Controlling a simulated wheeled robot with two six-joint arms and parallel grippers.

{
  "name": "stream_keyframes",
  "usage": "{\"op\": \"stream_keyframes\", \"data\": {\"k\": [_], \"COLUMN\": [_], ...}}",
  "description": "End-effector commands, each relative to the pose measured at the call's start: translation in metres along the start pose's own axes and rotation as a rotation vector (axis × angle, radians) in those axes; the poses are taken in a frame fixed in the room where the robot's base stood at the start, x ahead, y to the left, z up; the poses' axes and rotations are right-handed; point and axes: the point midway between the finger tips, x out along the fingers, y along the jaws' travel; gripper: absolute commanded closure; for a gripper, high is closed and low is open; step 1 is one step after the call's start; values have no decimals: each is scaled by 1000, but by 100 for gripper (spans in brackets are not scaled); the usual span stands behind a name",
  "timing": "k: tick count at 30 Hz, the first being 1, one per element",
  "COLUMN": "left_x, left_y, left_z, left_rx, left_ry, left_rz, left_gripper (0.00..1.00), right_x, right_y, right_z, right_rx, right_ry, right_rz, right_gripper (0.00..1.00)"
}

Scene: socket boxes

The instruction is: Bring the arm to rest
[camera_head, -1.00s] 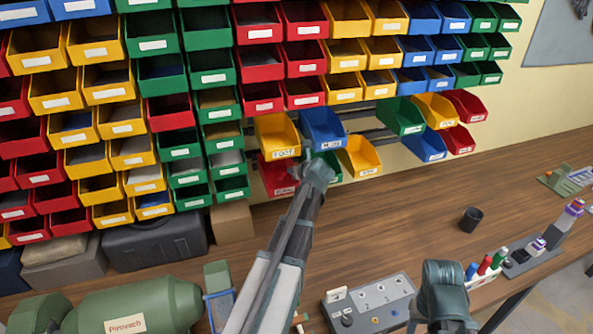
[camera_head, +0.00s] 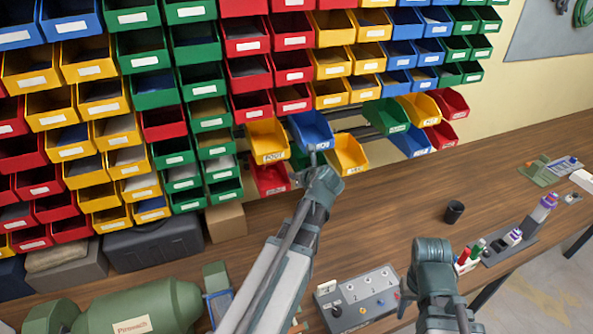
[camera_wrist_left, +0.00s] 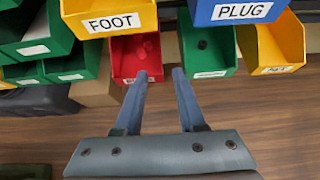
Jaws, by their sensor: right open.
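My left arm reaches up from the bottom centre in the head view. Its gripper (camera_head: 314,165) is in front of the lowest bins, below the blue PLUG bin (camera_head: 311,131). In the left wrist view the left gripper (camera_wrist_left: 160,73) has its two fingers apart with nothing between them. The fingertips lie between a red bin (camera_wrist_left: 122,62) and a green bin (camera_wrist_left: 208,65). My right gripper (camera_head: 408,300) is open at the lower right, low over the table by the grey socket box. Its fingers are partly hidden by its own wrist.
The yellow FOOT bin (camera_head: 267,140) and another yellow bin (camera_head: 347,154) hang near the left gripper. The table's middle is clear.

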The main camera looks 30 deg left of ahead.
Motion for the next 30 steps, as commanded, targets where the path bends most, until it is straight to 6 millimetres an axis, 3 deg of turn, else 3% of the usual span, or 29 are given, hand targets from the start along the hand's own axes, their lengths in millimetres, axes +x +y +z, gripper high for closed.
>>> {"op": "stream_keyframes", "data": {"k": [22,26,30], "left_x": [-2,-15,-45], "left_y": [-2,-12,-28], "left_z": [-6,-38,-100], "left_rx": [-31,-217,-570], "left_ry": [12,86,236], "left_rz": [-2,0,50], "left_gripper": [61,61,61], "right_x": [2,9,20], "right_y": [0,-1,-2], "right_z": [0,0,-1], "right_rx": [0,0,-1], "right_ry": [0,0,0], "right_rz": [0,0,0], "right_gripper": [50,50,50]}}
